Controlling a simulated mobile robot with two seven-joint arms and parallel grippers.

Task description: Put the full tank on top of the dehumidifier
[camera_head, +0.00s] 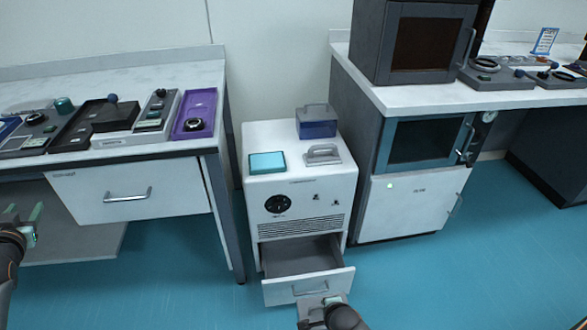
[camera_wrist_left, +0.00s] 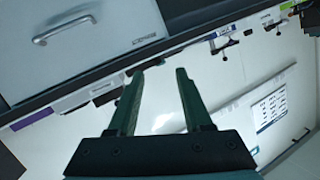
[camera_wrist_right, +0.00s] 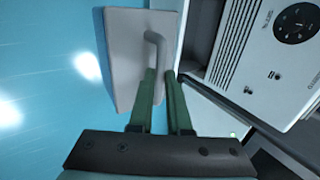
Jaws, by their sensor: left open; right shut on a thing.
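The white dehumidifier (camera_head: 272,190) stands on the floor between two benches. A dark blue box with a grey handle, which looks like the tank (camera_head: 317,128), stands on its top at the back right. The low drawer (camera_head: 285,290) of the dehumidifier is pulled out, and its visible inside is empty. My right gripper (camera_head: 318,304) is shut on the drawer's handle, at the drawer front. The handle (camera_wrist_right: 155,50) also shows between its fingers in the right wrist view. My left gripper (camera_head: 24,220) is open and empty at the far left, before the left bench.
A teal box (camera_head: 267,162) and a grey handle (camera_head: 322,153) are also on the dehumidifier's top. The left bench (camera_head: 130,80) carries trays and devices. The right bench (camera_head: 420,98) carries a dark oven-like box (camera_head: 385,70). The blue floor (camera_head: 430,270) at front right is clear.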

